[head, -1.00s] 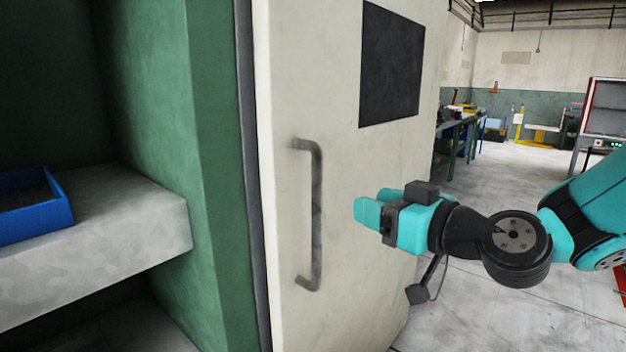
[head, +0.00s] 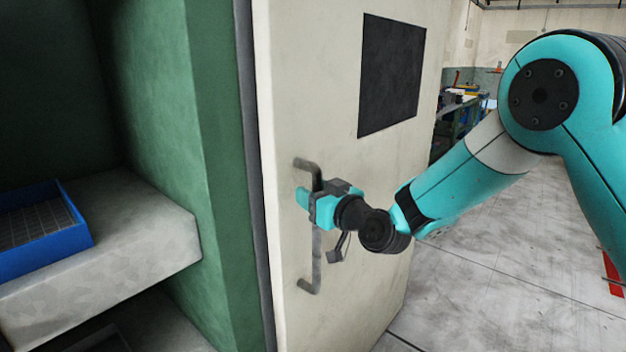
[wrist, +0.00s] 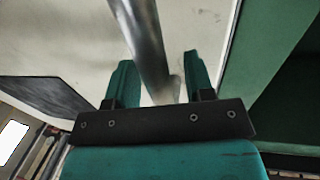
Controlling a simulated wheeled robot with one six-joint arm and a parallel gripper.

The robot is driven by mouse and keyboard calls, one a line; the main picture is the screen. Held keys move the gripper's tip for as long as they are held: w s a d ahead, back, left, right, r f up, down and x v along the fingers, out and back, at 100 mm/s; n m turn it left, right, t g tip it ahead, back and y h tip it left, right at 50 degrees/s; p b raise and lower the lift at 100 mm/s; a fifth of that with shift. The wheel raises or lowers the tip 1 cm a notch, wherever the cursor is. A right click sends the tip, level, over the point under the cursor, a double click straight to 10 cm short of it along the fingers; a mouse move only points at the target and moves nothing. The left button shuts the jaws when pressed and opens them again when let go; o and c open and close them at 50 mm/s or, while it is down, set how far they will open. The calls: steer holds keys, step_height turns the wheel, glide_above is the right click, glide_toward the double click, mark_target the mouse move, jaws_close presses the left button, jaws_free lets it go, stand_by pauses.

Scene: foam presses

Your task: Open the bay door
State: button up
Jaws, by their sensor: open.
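The bay door (head: 350,215) is a cream panel with a dark square window (head: 391,75). It stands beside a green frame (head: 200,150). A grey vertical bar handle (head: 316,262) is fixed on the door. My gripper (head: 304,198) is at the upper part of the handle. In the wrist view the handle (wrist: 146,45) runs between the two teal fingers of my gripper (wrist: 158,80). The fingers are apart, with a gap on each side of the bar. Part of the handle is hidden behind my gripper in the head view.
A blue tray (head: 45,262) sits on a pale ledge (head: 120,285) inside the open green bay at the left. A workbench (head: 458,118) stands far back behind the door.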

steer(key=shift+w+a, duration=0.3)
steer(key=shift+w, duration=0.1)
jaws_close()
steer(key=shift+d+f, duration=0.15)
